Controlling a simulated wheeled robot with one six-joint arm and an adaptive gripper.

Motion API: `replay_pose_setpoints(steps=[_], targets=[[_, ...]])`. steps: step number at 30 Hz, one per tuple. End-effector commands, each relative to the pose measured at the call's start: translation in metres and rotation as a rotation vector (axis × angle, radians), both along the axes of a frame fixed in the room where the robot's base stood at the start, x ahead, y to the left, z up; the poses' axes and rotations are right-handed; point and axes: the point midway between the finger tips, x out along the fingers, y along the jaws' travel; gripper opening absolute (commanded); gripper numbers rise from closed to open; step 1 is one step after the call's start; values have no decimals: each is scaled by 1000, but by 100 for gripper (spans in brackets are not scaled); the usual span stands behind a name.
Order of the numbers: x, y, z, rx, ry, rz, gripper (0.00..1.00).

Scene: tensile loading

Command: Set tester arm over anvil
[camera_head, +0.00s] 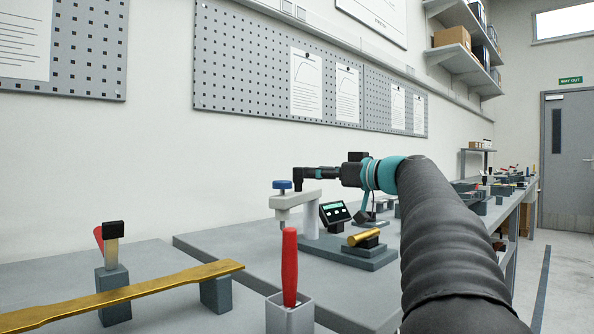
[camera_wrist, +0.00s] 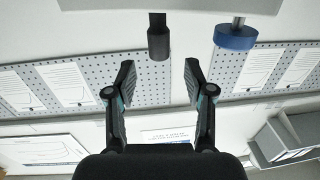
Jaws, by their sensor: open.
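The tester (camera_head: 345,250) stands on the bench with a grey column. Its light grey arm (camera_head: 291,199) reaches left from the column top, away from the dark block with the brass cylinder (camera_head: 363,237) on the right. I cannot tell for sure which part is the anvil. A blue knob (camera_head: 282,184) tops the arm's outer end and a black peg (camera_head: 297,184) stands beside it. My gripper (camera_head: 308,174) is open at peg height. In the wrist view, my open fingers (camera_wrist: 158,80) point toward the black peg (camera_wrist: 158,40), which lies between their lines; the blue knob (camera_wrist: 235,38) is to the right.
A small display (camera_head: 335,213) stands behind the tester base. In front are a red handle (camera_head: 290,265) in a grey holder and a long brass bar (camera_head: 130,292) on supports. More equipment lines the bench on the right. A pegboard wall (camera_head: 250,65) is behind.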

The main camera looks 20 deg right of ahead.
Motion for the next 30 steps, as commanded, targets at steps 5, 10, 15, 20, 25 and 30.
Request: replay_pose_setpoints(steps=[5, 10, 15, 20, 25, 30], targets=[[30, 13, 1, 0, 2, 1, 53], [50, 22, 0, 0, 2, -1, 53], [60, 26, 0, 0, 1, -3, 53], [62, 27, -1, 0, 1, -4, 53], [61, 27, -1, 0, 1, -4, 51], [61, 27, -1, 0, 1, -4, 8]])
